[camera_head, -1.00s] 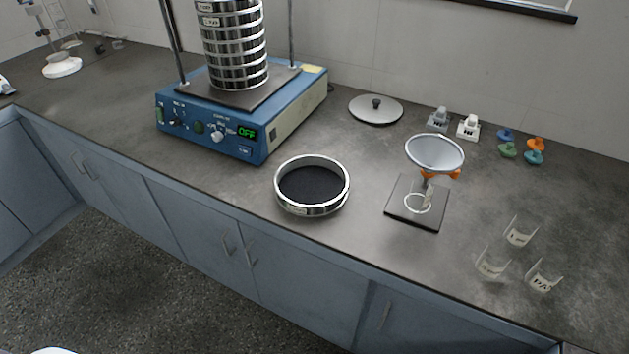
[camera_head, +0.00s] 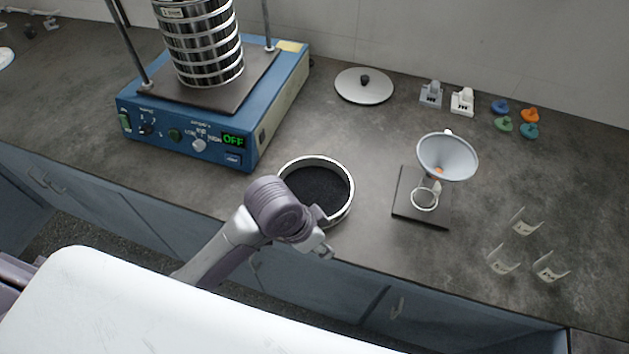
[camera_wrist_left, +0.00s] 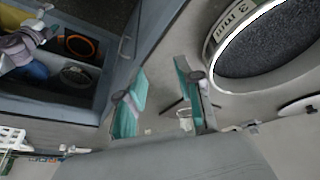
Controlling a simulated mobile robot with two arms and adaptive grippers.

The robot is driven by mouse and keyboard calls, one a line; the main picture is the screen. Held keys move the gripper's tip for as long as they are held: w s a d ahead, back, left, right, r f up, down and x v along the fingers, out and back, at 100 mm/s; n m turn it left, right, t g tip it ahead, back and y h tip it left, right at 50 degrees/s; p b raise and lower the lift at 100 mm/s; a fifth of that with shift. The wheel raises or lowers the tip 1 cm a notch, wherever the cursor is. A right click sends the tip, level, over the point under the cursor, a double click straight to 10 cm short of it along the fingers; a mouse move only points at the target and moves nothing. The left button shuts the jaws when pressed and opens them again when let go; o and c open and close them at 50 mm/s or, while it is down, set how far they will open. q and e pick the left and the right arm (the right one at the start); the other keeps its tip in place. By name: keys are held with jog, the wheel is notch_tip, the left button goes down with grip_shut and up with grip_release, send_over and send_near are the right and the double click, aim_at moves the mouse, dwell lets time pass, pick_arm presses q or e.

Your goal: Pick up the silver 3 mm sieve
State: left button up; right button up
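The silver sieve (camera_head: 345,212), a shallow metal ring with a dark mesh floor, sits flat on the bench near its front edge. My left arm's wrist covers its lower left part in the head view. In the left wrist view the sieve (camera_wrist_left: 233,75) fills the upper right, and its rim label appears to read 3 mm. My left gripper (camera_wrist_left: 160,68) is open and empty, with its teal-padded fingers beside the sieve and apart from it. In the head view the left gripper (camera_head: 320,245) is mostly hidden by the wrist.
The blue shaker (camera_head: 190,135) bears a sieve stack (camera_head: 205,45) on the left. A round lid (camera_head: 364,86) lies behind. A funnel (camera_head: 447,157) stands over a dark plate (camera_head: 408,198) to the right. Small clear holders (camera_head: 525,223) stand at the front right.

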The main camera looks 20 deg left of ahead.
pick_arm(q)
jog(key=w+a+r+m+g+y, duration=0.35)
jog(key=w+a+r+m, duration=0.2)
jog(key=w+r, duration=0.2)
jog(key=shift+m+t, duration=0.45)
jog(key=f, duration=0.5)
jog(key=d+f+p, duration=0.1)
jog(key=f, duration=0.2)
jog(key=shift+s, duration=0.35)
jog(key=shift+w+d+f+p, duration=0.15)
jog(key=shift+f+p, duration=0.45)
jog(key=shift+f, duration=2.1)
grip_shut()
pick_arm(e)
jog(key=shift+w+a+r, duration=0.2)
jog(key=shift+r, duration=0.35)
jog(key=shift+w+a+r, duration=0.15)
jog(key=shift+r, duration=0.4)
pick_arm(q)
jog(key=shift+w, duration=0.1)
